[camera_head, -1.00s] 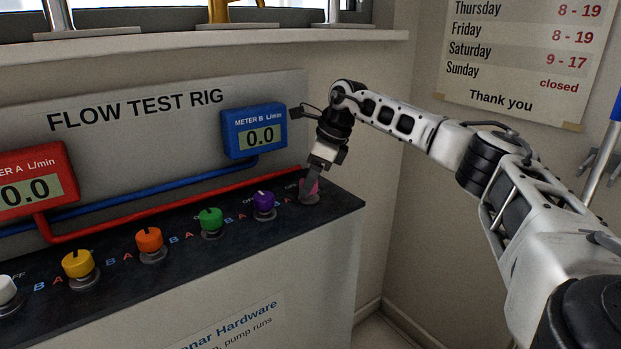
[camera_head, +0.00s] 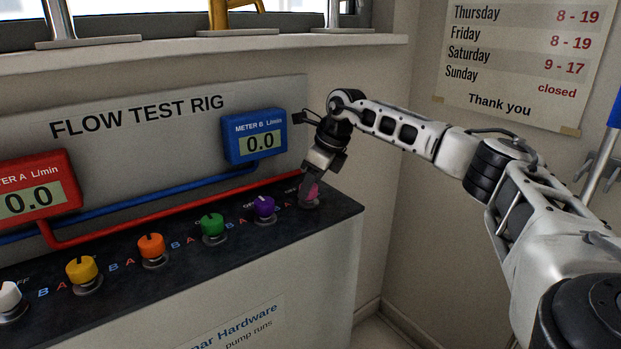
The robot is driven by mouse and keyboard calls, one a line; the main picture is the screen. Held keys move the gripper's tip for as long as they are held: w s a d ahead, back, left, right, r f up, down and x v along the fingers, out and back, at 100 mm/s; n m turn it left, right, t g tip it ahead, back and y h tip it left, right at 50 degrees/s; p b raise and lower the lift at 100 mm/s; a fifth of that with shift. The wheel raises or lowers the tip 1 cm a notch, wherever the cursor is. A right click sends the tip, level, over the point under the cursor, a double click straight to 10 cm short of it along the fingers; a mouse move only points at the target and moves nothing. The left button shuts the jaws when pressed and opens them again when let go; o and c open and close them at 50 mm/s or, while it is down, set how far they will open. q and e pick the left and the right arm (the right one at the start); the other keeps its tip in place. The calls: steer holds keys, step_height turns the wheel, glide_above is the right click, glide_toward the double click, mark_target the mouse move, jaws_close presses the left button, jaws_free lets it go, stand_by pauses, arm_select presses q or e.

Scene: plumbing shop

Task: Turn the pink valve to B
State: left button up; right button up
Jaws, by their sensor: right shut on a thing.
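The pink valve (camera_head: 314,190) is the rightmost knob on the dark top of the flow test rig. My right gripper (camera_head: 308,188) comes down on it from above and is shut on it, hiding much of the knob and its pointer. The marks right around the pink valve are mostly covered. The blue meter B (camera_head: 255,136) reads 0.0, and the red meter A (camera_head: 33,187) also reads 0.0. My left gripper is not in view.
Purple (camera_head: 264,208), green (camera_head: 213,227), orange (camera_head: 152,248), yellow (camera_head: 82,270) and white (camera_head: 10,298) knobs stand in a row to the left. Red and blue pipes run behind them. A window ledge (camera_head: 200,55) is above, and a wall is close on the right.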

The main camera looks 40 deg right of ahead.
steer(key=m+p, duration=0.1)
steer(key=m, duration=0.1)
steer(key=m+h+p, duration=0.1)
steer(key=m, duration=0.1)
steer(key=shift+a+r+t+h, duration=0.1)
steer(key=shift+r+t+h, duration=0.05)
steer(key=shift+t+h, duration=0.15)
steer(key=shift+m+h+p, duration=0.55)
steer(key=shift+m+h, duration=0.45)
steer(key=shift+m, duration=1.7)
steer(key=o, duration=1)
steer(key=v, duration=1.5)
steer(key=shift+w+a+r, duration=0.1)
steer(key=shift+a+r, duration=0.1)
steer(key=shift+r, duration=0.25)
